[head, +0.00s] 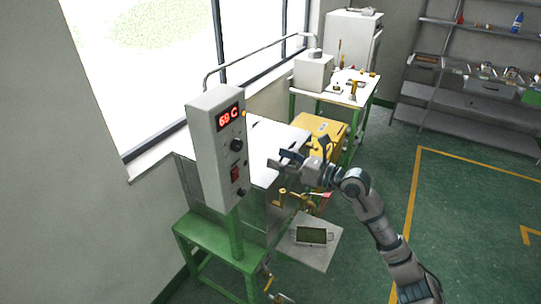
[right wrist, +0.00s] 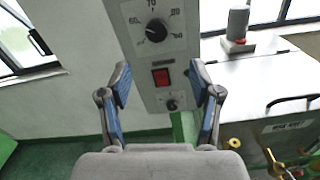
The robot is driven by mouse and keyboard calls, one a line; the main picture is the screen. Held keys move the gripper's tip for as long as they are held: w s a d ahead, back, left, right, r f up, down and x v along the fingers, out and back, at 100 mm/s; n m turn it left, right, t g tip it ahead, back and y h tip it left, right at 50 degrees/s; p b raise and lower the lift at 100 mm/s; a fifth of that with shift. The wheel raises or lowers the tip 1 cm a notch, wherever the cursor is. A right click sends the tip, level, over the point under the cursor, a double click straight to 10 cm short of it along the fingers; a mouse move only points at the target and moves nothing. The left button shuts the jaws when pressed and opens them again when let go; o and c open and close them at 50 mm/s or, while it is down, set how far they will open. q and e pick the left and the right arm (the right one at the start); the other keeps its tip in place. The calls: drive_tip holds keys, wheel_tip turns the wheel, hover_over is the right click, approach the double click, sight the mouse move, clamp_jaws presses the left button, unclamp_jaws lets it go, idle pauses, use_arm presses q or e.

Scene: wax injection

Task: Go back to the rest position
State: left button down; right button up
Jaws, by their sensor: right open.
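My right gripper (head: 283,161) reaches in from the lower right in the head view, in front of the wax machine's metal top (head: 262,150). In the right wrist view its two blue-padded fingers (right wrist: 160,100) are spread apart with nothing between them. Beyond them is the grey control box (head: 217,150), with a red display reading about 69 C, a dial (right wrist: 156,30) and a red switch (right wrist: 161,77). The gripper appears apart from the box. My left gripper is in neither view.
A green stand (head: 215,240) carries the machine. Brass valves (head: 290,197) and a plate with a dark mould (head: 311,235) are below my right gripper. A yellow box (head: 320,130), a white table (head: 345,88) and shelves (head: 480,60) stand behind. Green floor is clear at the right.

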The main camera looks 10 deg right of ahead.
drive_tip(key=shift+a+f, duration=0.1)
drive_tip(key=shift+a, duration=0.1)
